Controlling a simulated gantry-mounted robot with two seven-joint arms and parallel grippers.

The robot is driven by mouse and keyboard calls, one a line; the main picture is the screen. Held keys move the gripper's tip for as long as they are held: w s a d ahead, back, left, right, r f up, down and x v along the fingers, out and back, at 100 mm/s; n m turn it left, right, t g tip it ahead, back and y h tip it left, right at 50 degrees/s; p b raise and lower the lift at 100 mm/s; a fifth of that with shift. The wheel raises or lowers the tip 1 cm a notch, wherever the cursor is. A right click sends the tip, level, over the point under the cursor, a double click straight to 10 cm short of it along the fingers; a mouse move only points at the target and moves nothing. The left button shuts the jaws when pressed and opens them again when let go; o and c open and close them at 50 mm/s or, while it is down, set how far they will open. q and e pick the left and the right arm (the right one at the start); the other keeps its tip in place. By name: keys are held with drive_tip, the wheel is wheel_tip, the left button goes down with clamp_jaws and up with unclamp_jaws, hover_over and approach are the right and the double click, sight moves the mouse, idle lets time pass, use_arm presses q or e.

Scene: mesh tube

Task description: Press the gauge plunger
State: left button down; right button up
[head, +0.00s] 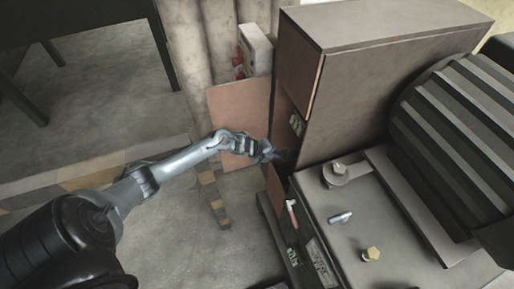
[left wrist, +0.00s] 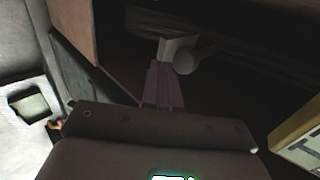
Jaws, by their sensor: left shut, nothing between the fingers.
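My left gripper (head: 276,156) is at the dark open side of the brown cabinet (head: 385,85), beside its swung-open door. In the left wrist view its two purple fingers (left wrist: 163,82) are together with nothing between them. Just past the fingertips, inside the dark cabinet, is a small pale block (left wrist: 178,48) with a rounded grey knob (left wrist: 188,61) beside it. The knob may be the gauge plunger, but shadow makes this unclear. I cannot tell whether the fingertips touch it. In the head view the gripper and shadow hide this spot. My right gripper is not in view.
The open door panel (head: 240,118) stands left of the gripper. A grey machine top (head: 385,225) with a red-handled tool (head: 292,215), a small metal cylinder (head: 341,217) and a brass hex piece (head: 371,254) lies to the right. A ribbed motor (head: 455,140) is at far right.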

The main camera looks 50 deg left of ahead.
use_arm(q)
drive_tip(key=p+v, duration=0.1)
drive_tip(key=v, duration=0.8)
drive_tip(key=shift+r, duration=0.15)
